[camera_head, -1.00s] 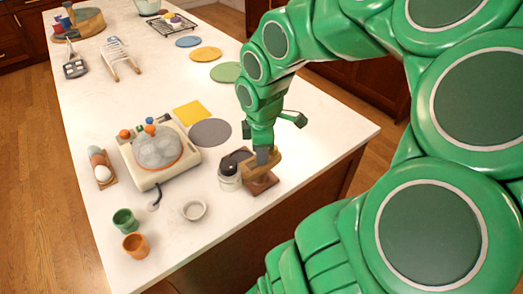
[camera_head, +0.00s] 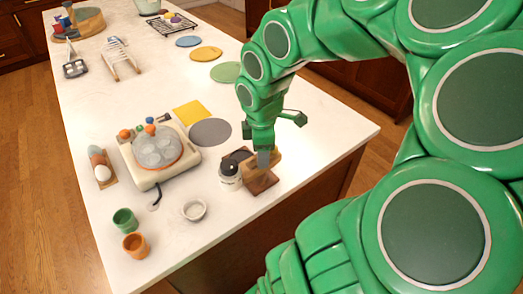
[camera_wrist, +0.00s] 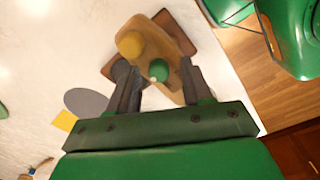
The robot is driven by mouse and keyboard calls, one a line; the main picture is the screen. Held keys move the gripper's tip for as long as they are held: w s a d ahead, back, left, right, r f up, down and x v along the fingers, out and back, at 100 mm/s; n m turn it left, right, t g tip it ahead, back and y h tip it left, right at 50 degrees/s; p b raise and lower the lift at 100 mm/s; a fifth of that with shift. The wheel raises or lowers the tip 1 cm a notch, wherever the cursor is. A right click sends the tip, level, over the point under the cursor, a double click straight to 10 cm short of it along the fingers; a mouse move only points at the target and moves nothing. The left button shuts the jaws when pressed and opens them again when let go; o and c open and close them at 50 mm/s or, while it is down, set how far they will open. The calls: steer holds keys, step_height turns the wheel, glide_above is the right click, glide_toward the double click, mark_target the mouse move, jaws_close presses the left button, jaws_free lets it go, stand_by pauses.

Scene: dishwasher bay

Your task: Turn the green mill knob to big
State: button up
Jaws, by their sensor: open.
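The wooden mill (camera_wrist: 171,85) stands on a darker brown base near the counter's right front edge. It also shows in the head view (camera_head: 275,161), partly hidden by my gripper. My gripper (camera_wrist: 156,72) is open, one dark finger on each side of the green knob, with gaps showing on both sides. In the head view my gripper (camera_head: 264,158) points down at the mill; the green knob is hidden there.
A jar with a dark top (camera_head: 231,172) stands close left of the mill. A cream appliance with a clear dome (camera_head: 155,150), a small white bowl (camera_head: 194,210), green (camera_head: 124,220) and orange (camera_head: 134,245) cups stand further left. A grey disc (camera_head: 211,132) lies behind.

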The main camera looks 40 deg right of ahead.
steer(key=shift+s+a+r, duration=0.1)
steer(key=shift+s+r, duration=0.05)
steer(key=shift+r, duration=3.7)
steer(key=s+a+f+m+g, duration=0.2)
steer(key=s+a+m, duration=1)
steer(key=s+a, duration=0.3)
steer(key=shift+a, duration=1)
steer(key=shift+c, duration=0.3)
